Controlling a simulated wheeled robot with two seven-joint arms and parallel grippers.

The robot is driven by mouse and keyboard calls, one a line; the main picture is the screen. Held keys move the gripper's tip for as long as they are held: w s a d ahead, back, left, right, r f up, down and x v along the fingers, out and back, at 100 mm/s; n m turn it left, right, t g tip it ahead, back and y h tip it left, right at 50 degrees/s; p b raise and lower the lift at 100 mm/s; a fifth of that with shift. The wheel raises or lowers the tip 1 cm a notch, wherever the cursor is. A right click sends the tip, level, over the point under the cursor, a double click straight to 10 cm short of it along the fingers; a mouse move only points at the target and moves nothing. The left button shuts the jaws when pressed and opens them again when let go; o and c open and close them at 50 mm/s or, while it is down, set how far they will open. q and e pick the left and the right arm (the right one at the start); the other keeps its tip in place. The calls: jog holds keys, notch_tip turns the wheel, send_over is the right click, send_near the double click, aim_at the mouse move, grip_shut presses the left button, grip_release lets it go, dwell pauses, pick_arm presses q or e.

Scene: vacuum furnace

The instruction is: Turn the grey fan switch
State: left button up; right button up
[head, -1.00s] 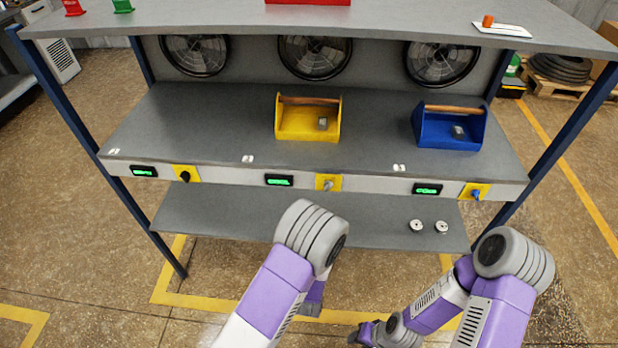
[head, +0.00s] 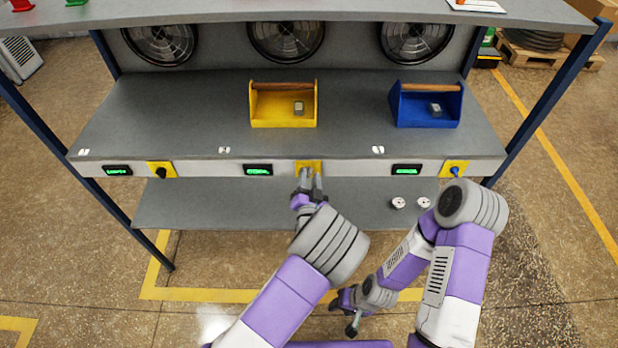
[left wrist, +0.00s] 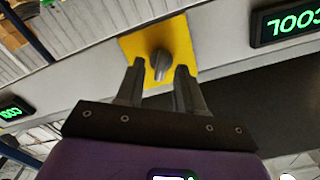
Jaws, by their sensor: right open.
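The grey fan switch (left wrist: 159,64) is a small knob on a yellow plate (left wrist: 128,45), seen in the left wrist view. In the head view the yellow plate (head: 316,164) is on the middle of the panel, and my left gripper largely covers the knob. My left gripper (head: 308,176) is just in front of the plate. In the left wrist view its fingers (left wrist: 158,78) are open, with the knob between and just beyond the tips; contact cannot be told. My right gripper (head: 343,318) is low in front of the bench, open and away from the panel.
A black switch (head: 161,172) and a blue switch (head: 455,171) sit on yellow plates at either side. Green displays (head: 258,170) stand left of each switch. A yellow toolbox (head: 284,118) and a blue toolbox (head: 426,117) stand on the shelf above. Two round white parts (head: 398,203) lie on the lower shelf.

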pick_arm(q)
jog(key=shift+w, duration=0.3)
grip_shut()
